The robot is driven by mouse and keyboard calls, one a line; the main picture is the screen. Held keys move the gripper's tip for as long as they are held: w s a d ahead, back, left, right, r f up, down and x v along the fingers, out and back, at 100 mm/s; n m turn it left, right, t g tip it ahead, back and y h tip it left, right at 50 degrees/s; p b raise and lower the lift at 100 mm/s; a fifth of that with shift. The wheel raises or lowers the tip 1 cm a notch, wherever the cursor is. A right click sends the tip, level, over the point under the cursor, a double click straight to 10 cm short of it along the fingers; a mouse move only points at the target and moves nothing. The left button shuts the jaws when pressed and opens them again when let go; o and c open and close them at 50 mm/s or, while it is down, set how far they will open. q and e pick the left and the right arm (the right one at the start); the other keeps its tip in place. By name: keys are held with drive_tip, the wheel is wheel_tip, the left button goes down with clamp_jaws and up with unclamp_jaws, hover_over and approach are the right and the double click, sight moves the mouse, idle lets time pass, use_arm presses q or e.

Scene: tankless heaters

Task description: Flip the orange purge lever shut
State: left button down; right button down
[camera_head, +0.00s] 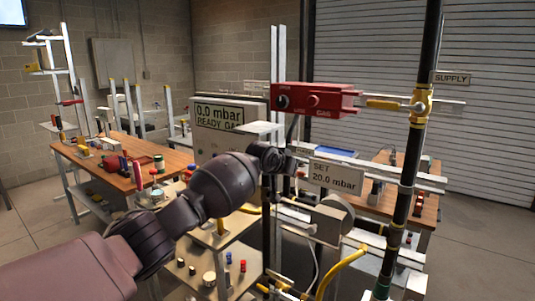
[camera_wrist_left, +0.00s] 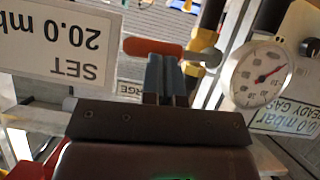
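The orange purge lever (camera_wrist_left: 152,47) shows in the left wrist view, lying nearly level across the picture, with its grey metal end beside a yellow fitting (camera_wrist_left: 200,58). My left gripper (camera_wrist_left: 168,60) has its two blue-grey fingers close together. Their tips are at the lever, just below it in the picture; I cannot tell whether they touch it. No lever shows between the fingers. In the head view my left gripper (camera_head: 277,157) is by the central post, and I cannot make out the orange lever there. My right gripper is not in view.
A round dial gauge (camera_wrist_left: 258,73) and a "SET 20.0 mbar" sign (camera_wrist_left: 62,40) flank the fingers. The head view shows a red gas box (camera_head: 315,100), a yellow supply handle (camera_head: 383,104) on a black pipe (camera_head: 408,170), and a cluttered wooden bench (camera_head: 115,180) at left.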

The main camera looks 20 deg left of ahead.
use_arm(q)
drive_tip(key=w+r+p+v, duration=0.1)
drive_tip(key=r+p+v, duration=0.1)
drive_tip(key=v, duration=1.1)
drive_tip(key=shift+w+d+r+p, duration=0.15)
drive_tip(key=shift+w+p, duration=0.05)
drive_tip(key=shift+p, duration=0.25)
